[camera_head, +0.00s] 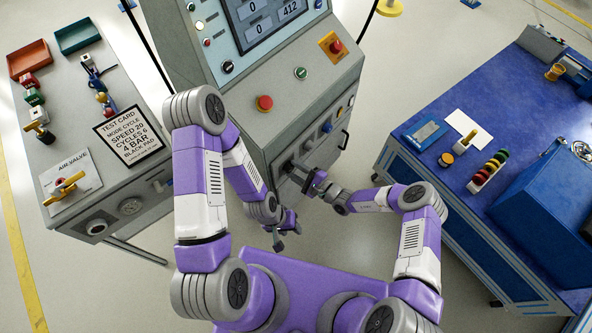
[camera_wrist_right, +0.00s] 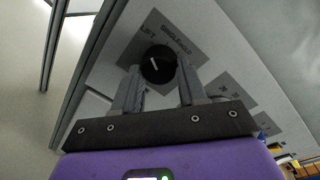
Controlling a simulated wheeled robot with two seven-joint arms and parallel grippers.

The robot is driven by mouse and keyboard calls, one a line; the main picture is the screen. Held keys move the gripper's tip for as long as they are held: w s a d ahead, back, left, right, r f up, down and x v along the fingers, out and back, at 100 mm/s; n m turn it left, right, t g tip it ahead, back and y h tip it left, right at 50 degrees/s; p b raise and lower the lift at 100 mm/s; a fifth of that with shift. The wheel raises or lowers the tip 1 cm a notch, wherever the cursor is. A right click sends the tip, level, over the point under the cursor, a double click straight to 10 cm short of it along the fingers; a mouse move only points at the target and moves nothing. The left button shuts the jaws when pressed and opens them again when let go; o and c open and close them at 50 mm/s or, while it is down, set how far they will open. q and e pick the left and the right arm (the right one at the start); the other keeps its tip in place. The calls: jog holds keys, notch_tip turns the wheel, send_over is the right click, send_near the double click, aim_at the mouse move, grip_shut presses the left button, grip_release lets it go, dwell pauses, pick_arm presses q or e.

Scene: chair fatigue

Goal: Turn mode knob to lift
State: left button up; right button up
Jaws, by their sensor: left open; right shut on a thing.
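The black mode knob (camera_wrist_right: 160,64) shows in the right wrist view on a slanted grey panel, with a white pointer line. A grey label plate (camera_wrist_right: 185,36) behind it carries small words, one of which looks like LIFT. I cannot tell for sure which word the pointer faces. My right gripper (camera_wrist_right: 158,76) has its two fingers on either side of the knob and is shut on it. In the head view my right gripper (camera_head: 312,184) is at the lower front of the console and hides the knob. My left gripper (camera_head: 278,236) is open and empty, below the console front.
The grey console (camera_head: 280,125) carries a screen, a red button (camera_head: 264,103) and a red emergency stop (camera_head: 336,46). A side table (camera_head: 75,110) with a test card (camera_head: 128,134) stands left. A blue workbench (camera_head: 500,110) stands right. Floor is clear between console and workbench.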

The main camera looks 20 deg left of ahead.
jog(key=o, duration=1.1)
jog(key=shift+c, duration=0.2)
jog(key=p+v, duration=0.1)
jog(key=v, duration=0.6)
jog(key=shift+d+p, duration=0.3)
jog(key=shift+p, duration=0.1)
jog(key=shift+s, duration=0.1)
